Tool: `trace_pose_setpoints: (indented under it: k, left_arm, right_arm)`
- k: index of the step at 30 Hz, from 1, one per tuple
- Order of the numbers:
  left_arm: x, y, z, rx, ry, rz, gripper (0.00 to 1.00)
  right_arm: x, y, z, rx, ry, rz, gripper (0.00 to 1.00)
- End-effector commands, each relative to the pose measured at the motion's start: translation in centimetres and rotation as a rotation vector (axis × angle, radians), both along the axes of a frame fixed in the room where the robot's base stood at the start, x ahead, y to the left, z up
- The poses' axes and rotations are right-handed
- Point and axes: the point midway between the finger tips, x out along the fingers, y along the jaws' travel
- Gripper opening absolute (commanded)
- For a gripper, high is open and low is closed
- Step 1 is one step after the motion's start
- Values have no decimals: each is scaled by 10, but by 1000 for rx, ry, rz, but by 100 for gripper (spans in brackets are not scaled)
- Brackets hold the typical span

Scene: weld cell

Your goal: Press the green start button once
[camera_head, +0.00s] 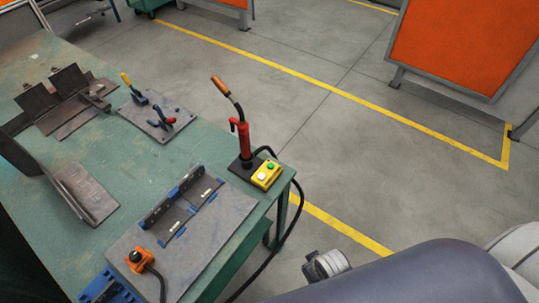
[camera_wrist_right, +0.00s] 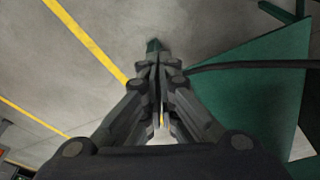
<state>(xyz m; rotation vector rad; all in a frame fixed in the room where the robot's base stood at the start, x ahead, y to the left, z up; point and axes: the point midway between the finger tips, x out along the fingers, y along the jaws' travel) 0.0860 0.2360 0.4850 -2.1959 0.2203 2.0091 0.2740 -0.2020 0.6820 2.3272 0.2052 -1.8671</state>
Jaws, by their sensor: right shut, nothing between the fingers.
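The green start button (camera_head: 271,166) is on top of a small yellow button box (camera_head: 266,177), beside a white button (camera_head: 262,177). The box stands at the right corner of the green table (camera_head: 215,141), uncovered in the head view. In the right wrist view my right gripper (camera_wrist_right: 154,52) is shut and empty, its fingers together and pointing up the picture over floor and a green surface. I cannot make out the button box there. In the head view my right arm is at the lower right, apart from the box; its fingers do not show. My left gripper is not in view.
A red-handled torch (camera_head: 243,137) stands right behind the button box. A black cable (camera_head: 292,218) hangs off the table corner. Floor to the right is clear.

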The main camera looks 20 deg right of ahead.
Motion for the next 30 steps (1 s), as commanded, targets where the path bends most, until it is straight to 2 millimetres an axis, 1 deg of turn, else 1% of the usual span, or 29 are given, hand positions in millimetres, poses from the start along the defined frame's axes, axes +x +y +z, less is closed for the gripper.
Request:
trace_pose_setpoints:
  k: [1,2,3,5,6,8,9,11,12,13,15,17,18,24,27,30]
  left_arm:
    - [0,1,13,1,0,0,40]
    - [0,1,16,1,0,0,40]
    - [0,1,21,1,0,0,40]
    - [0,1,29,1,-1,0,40]
    - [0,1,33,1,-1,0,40]
    - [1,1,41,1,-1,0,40]
    - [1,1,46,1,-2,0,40]
    - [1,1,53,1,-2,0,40]
    - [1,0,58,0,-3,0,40]
    - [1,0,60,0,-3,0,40]
    - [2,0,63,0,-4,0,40]
    - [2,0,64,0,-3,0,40]
    - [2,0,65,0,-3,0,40]
    - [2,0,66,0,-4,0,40]
    - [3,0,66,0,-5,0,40]
    - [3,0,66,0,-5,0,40]
  right_arm:
    - [9,1,32,-2,-16,6,0]
    - [13,1,47,-6,-21,11,0]
    - [19,2,66,-12,-28,20,0]
    - [27,2,95,-26,-41,38,0]
    - [32,2,114,-36,-49,52,0]
    - [42,1,141,-60,-62,82,0]
    - [50,1,159,-81,-71,109,0]
    - [65,0,184,-126,-83,167,0]
    - [78,0,198,-168,-91,217,0]
    - [90,-1,206,-206,-93,262,0]
    - [116,-1,215,-296,-89,370,0]
    - [140,0,220,-372,-83,462,0]
    - [156,1,223,-424,-78,524,0]
    - [236,12,243,-694,-20,841,0]
    - [268,17,255,-812,14,971,0]
    - [291,22,266,-903,47,1067,0]
